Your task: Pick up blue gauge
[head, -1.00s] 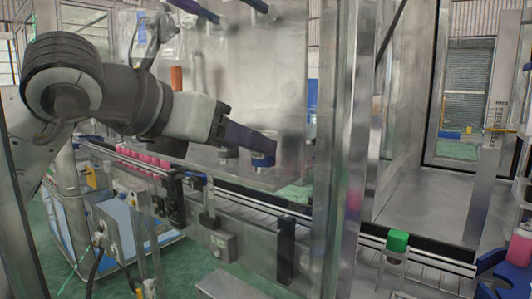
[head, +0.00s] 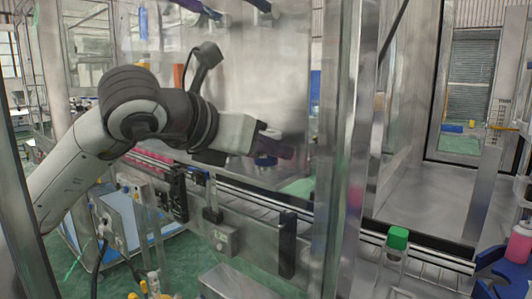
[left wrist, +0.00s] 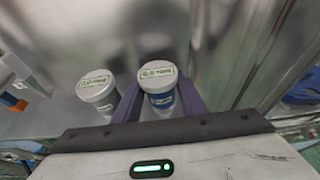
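In the head view my left gripper (head: 275,147) reaches to the right behind the clear panel, at the blue gauge (head: 265,161), which is partly covered by the fingers. My right gripper is not in view.
A similar gauge with a white body (left wrist: 101,94) stands close on the left. A metal post (head: 335,150) rises right of the arm. A conveyor rail (head: 260,205) runs in front, with a green-capped block (head: 397,239) on the right.

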